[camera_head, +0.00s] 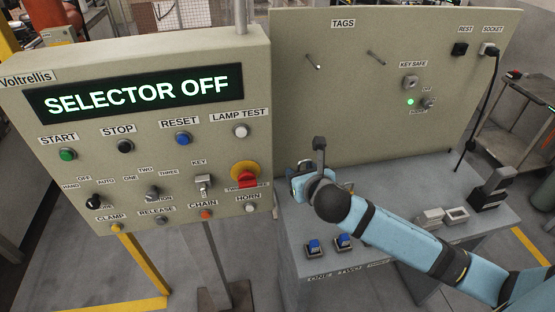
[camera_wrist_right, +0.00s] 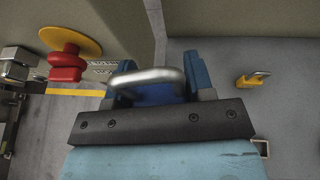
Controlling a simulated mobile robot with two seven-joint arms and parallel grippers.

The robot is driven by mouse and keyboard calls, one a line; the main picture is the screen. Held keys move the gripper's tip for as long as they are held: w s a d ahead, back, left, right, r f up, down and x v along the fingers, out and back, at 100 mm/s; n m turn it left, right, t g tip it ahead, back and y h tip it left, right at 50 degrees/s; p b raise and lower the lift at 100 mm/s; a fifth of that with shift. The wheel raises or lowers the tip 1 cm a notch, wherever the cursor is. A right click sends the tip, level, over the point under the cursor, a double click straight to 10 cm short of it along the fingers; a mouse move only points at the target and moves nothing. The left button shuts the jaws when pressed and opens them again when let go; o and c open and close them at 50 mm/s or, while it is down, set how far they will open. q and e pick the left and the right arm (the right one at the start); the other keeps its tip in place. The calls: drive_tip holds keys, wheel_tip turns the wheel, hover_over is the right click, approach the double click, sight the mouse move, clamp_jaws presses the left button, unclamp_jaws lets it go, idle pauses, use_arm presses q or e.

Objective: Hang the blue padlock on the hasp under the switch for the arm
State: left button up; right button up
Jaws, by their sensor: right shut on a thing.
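My right gripper (camera_head: 299,181) is just right of the control panel, partly hidden by its own wrist in the head view. In the right wrist view the gripper (camera_wrist_right: 157,80) is shut on the blue padlock (camera_wrist_right: 155,94). Its silver shackle (camera_wrist_right: 147,76) shows above the dark gripper body, between the two blue fingers. I cannot make out the hasp or which switch is for the arm.
A yellow padlock (camera_wrist_right: 252,79) lies on grey to the right in the wrist view. Small blue pieces on dark bases (camera_head: 315,250) stand on the bench (camera_head: 290,225). The panel (camera_head: 262,60) stands close left.

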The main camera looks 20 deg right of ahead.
drive_tip(key=w+d+f+m+h, duration=0.1)
drive_tip(key=w+d, duration=0.6)
drive_tip(key=d, duration=0.1)
drive_tip(key=shift+d+f+m+g+h+b, duration=0.25)
drive_tip(key=shift+d+m+g+h+b, duration=0.05)
drive_tip(key=shift+d+m+h+b, duration=0.1)
drive_tip(key=shift+w, duration=0.1)
wheel_tip(320, 180, down, 15)
drive_tip(key=shift+f+b, duration=0.15)
drive_tip(key=shift+b, duration=0.15)
wheel_tip(320, 180, down, 4)
drive_tip(key=shift+a+f, duration=0.1)
drive_tip(key=shift+f, duration=0.05)
drive_tip(key=shift+f, duration=0.1)
